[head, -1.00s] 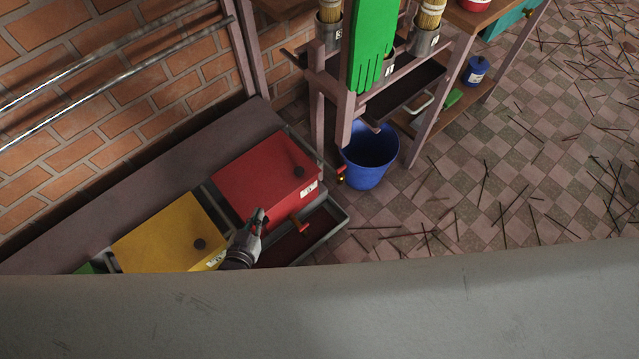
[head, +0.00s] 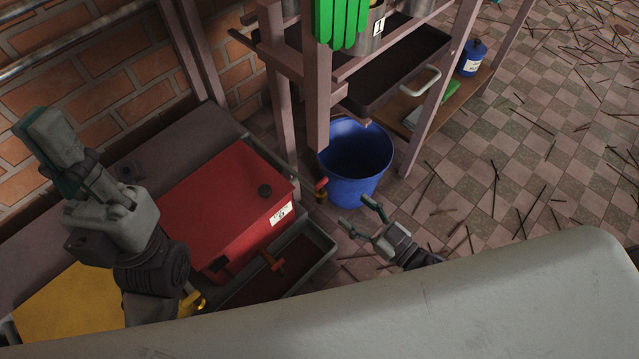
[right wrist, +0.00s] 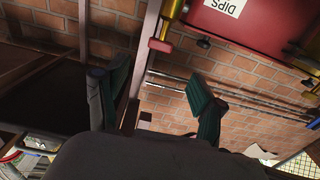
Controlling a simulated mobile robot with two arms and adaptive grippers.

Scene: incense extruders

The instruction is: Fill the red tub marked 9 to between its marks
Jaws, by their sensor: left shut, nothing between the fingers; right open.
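I cannot make out a tub marked 9 in the current views. My left gripper (head: 38,125) is raised at the left, shut and empty. My right gripper (head: 360,214) is open and empty, just in front of the blue bucket (head: 355,190) and right of the red container. In the right wrist view its fingers (right wrist: 158,98) are spread apart. A red container labelled DIPS (right wrist: 245,22) shows there, with a brass tap (right wrist: 170,15).
A brass tap with a red handle (head: 321,187) is beside the bucket. A yellow container (head: 70,305) is at lower left. Sticks litter the open floor at right.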

